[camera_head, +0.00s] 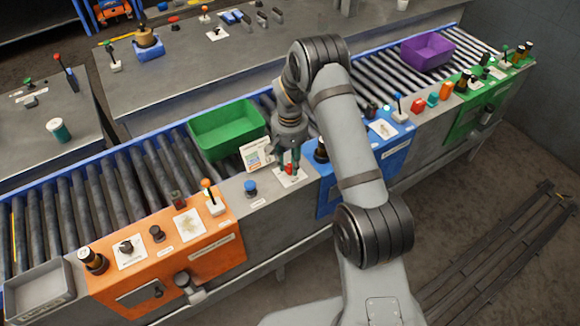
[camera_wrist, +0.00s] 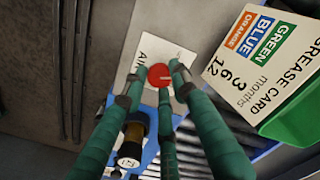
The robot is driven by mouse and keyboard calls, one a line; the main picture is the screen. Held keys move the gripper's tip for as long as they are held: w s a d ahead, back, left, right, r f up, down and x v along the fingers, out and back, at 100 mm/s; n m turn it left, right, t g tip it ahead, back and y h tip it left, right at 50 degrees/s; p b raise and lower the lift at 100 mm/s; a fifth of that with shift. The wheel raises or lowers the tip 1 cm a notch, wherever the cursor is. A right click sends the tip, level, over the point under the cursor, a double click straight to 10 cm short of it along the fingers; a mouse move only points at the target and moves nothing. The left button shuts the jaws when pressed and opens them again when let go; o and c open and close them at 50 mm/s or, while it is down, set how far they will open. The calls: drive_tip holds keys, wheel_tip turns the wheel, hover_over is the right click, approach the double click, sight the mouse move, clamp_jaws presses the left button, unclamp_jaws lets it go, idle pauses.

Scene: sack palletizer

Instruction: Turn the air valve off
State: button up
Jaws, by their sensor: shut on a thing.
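The air valve is a red round knob (camera_wrist: 160,75) on a white plate whose lettering is partly hidden and begins with "AI". A pale mark on the knob's face shows in the wrist view. In the head view the red knob (camera_head: 289,169) is on the grey front ledge between the orange and blue panels, mostly covered by my fingers. My gripper (camera_head: 289,167), with green fingers, points down over it. In the wrist view my gripper (camera_wrist: 155,88) has its fingers around the knob, shut on it.
A grease card (camera_head: 257,154) stands close left of my gripper, with a green bin (camera_head: 226,128) behind it on the roller conveyor. A blue knob (camera_head: 250,187) sits to the left. The orange panel (camera_head: 215,250) and blue panel (camera_head: 392,158) flank the spot. A dark bottle-like knob (camera_wrist: 131,148) is nearby.

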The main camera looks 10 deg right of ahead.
sight(290, 167)
drive_tip(key=n+b, duration=0.1)
drive_tip(key=n, duration=0.5)
drive_tip(key=shift+n+b, duration=0.3)
drive_tip(key=shift+b, duration=0.1)
idle(0.3)
drive_tip(key=o, duration=1.1)
drive_tip(key=shift+c, duration=0.2)
drive_tip(key=shift+o, duration=0.5)
wheel_tip(290, 167, up, 12)
